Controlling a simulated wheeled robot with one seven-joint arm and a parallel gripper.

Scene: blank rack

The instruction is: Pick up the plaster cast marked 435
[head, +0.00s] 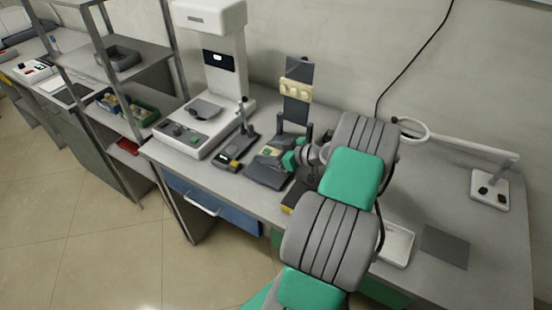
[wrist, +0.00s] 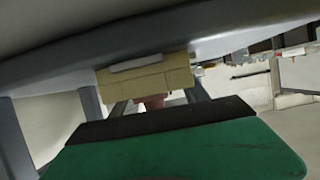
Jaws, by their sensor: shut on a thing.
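My gripper (head: 286,160) is low over the bench at the dark stand (head: 267,174). In the wrist view my gripper (wrist: 158,98) is shut on a tan, block-like cast (wrist: 148,78) with a pale strip along its upper part. No number is readable on it, so I cannot confirm that it is 435. In the head view the held cast is hard to make out beside the gripper. Several cream casts (head: 297,89) sit in a row on the upright dark panel of the stand.
A white instrument (head: 215,85) with a column stands left of the stand. A small dark device (head: 232,158) is between them. To the right are a white tray (head: 397,245), a grey mat (head: 445,246) and a ring lamp (head: 413,129). A shelf unit (head: 130,60) stands at the left.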

